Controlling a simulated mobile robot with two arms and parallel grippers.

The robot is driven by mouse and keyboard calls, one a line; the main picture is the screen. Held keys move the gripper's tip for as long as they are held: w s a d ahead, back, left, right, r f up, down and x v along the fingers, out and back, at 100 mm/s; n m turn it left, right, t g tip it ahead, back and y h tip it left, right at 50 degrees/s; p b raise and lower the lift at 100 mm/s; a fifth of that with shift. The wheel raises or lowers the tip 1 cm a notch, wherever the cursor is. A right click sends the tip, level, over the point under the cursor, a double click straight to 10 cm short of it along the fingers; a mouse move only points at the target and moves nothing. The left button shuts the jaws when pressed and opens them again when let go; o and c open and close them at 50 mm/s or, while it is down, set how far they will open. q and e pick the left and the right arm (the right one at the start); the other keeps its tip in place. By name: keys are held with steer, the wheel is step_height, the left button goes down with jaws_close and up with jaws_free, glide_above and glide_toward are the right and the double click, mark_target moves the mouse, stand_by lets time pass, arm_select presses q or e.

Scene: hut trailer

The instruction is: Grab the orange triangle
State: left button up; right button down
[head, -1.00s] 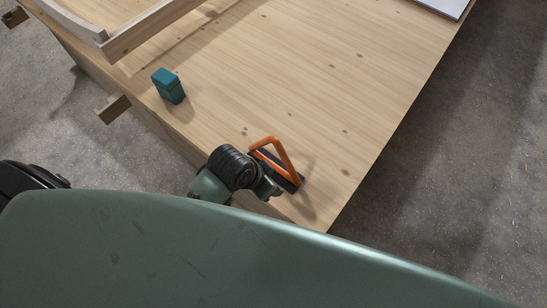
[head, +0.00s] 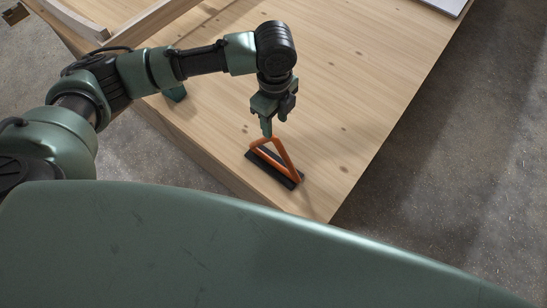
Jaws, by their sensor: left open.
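The orange triangle (head: 285,156) is a thin open frame near the front right corner of the wooden table (head: 330,90). It stands over a flat black piece (head: 265,170); I cannot tell whether the two are joined. My left gripper (head: 267,132) points down from above, with its fingertips at the triangle's upper corner. It is open. I cannot tell whether the fingers touch the triangle or are just above it. My right gripper is not in view.
A teal block (head: 176,93) on the table is mostly hidden behind my left arm. A wooden rail (head: 130,22) lies at the back left. A pale flat sheet (head: 445,5) lies at the far right edge. The table's middle and right are clear.

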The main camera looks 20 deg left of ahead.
mark_target(274, 134)
arm_select(q)
steer(key=f, duration=0.2)
steer(key=f+p, duration=0.1)
steer(key=f, duration=0.1)
steer(key=f+p, duration=0.1)
steer(key=f, duration=0.2)
steer(key=shift+a, duration=0.25)
steer(key=shift+f, duration=0.3)
jaws_close()
stand_by(0.9)
